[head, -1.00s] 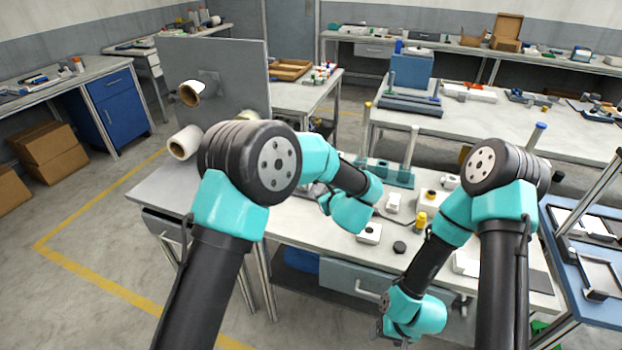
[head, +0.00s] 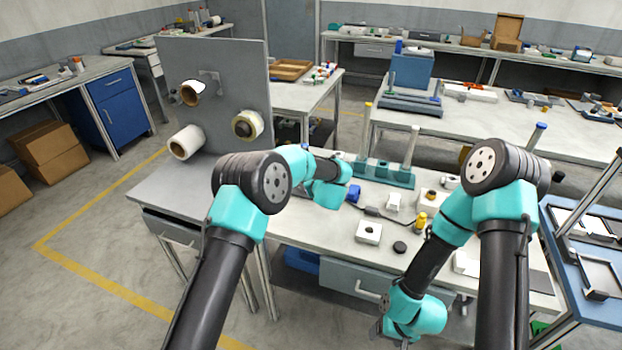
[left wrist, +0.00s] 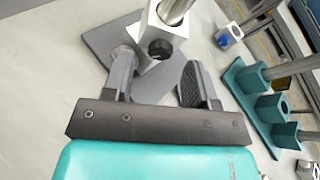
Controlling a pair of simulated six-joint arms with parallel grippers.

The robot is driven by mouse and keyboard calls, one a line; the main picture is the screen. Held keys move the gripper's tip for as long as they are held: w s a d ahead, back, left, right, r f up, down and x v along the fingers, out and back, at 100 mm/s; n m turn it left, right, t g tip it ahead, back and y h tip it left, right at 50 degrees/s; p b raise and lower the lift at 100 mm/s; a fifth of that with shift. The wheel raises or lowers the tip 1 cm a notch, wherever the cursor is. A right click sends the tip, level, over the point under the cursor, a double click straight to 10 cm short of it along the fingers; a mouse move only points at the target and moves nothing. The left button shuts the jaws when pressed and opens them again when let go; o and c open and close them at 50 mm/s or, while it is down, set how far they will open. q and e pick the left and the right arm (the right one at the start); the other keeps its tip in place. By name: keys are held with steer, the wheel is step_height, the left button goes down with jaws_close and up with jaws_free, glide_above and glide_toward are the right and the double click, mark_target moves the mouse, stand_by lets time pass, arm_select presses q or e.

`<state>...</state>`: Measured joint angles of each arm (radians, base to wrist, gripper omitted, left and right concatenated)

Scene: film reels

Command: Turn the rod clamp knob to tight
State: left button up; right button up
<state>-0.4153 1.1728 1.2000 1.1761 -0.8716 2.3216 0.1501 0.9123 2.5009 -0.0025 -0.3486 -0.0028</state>
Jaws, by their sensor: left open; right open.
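The rod clamp (left wrist: 152,30) is a silvery block around a metal rod in the left wrist view. Its round black knob (left wrist: 160,48) faces my left gripper (left wrist: 157,64). My left gripper is open, its fingers on either side below the knob, apart from it and empty. In the head view the clamp and the left fingertips are hidden behind my left arm. My right gripper (head: 392,338) hangs low at the bottom edge in front of the bench, open, with its fingers barely in view.
A grey upright panel (head: 225,75) with film rolls stands at the bench's left. A teal stand (head: 385,172) with posts sits behind my left wrist.

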arm_select(q)
steer(key=shift+x, duration=0.75)
steer(key=shift+c, duration=0.3)
steer(key=c, duration=0.9)
steer(key=m+y, duration=0.1)
steer(key=m, duration=0.1)
steer(key=shift+d+m+g+y, duration=0.15)
steer(key=shift+m+g+y, duration=0.15)
steer(key=shift+y, duration=0.1)
steer(key=shift+w+m+g+y, duration=0.1)
steer(key=shift+m+g+y, duration=0.2)
steer(key=shift+m+y, duration=0.55)
steer(key=shift+m, duration=0.25)
